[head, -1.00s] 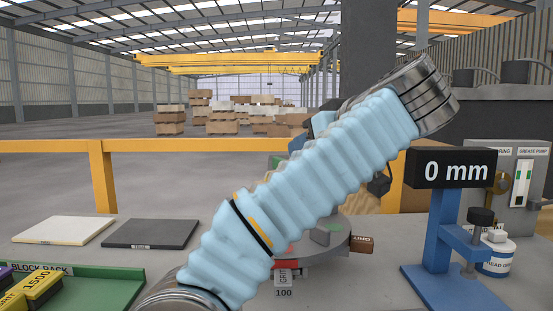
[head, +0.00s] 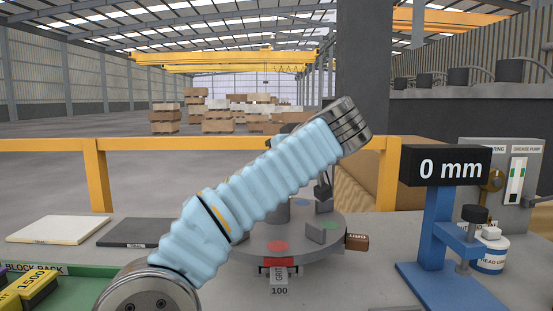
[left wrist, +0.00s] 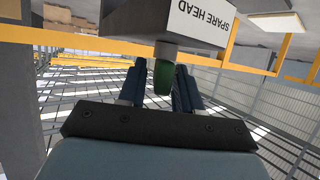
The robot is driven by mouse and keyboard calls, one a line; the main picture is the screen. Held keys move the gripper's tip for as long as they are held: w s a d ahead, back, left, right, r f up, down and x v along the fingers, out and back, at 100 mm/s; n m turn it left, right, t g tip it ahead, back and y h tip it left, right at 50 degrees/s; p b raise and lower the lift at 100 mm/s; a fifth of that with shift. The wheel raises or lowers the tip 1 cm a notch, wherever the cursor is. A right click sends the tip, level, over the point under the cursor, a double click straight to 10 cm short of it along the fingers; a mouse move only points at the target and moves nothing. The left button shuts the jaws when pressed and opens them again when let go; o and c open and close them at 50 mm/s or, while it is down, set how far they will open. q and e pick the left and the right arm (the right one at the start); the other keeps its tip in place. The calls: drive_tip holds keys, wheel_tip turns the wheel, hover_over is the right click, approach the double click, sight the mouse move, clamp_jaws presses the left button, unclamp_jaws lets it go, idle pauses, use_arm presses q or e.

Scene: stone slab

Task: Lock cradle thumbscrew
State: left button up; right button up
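My left arm, in a light blue ribbed sleeve, crosses the middle of the head view, and its gripper is not clearly visible there. In the left wrist view my left gripper (left wrist: 160,85) shows two blue fingers set apart. A rounded green piece (left wrist: 163,76) shows between them, nearer the right finger; I cannot tell whether they touch. A grey round table (head: 255,252) with red and green pads stands partly behind my arm, with a GRIT 100 block (head: 279,273) at its front. I cannot make out the cradle thumbscrew. My right gripper is not in view.
A grey body labelled SPARE HEAD (left wrist: 200,25) is close above the fingers in the wrist view. A blue gauge stand (head: 435,235) reading 0 mm stands right. A green block rack (head: 85,285) and two flat slabs, white (head: 60,229) and dark (head: 135,233), are left.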

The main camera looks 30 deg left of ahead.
use_arm(q)
clamp_jaws()
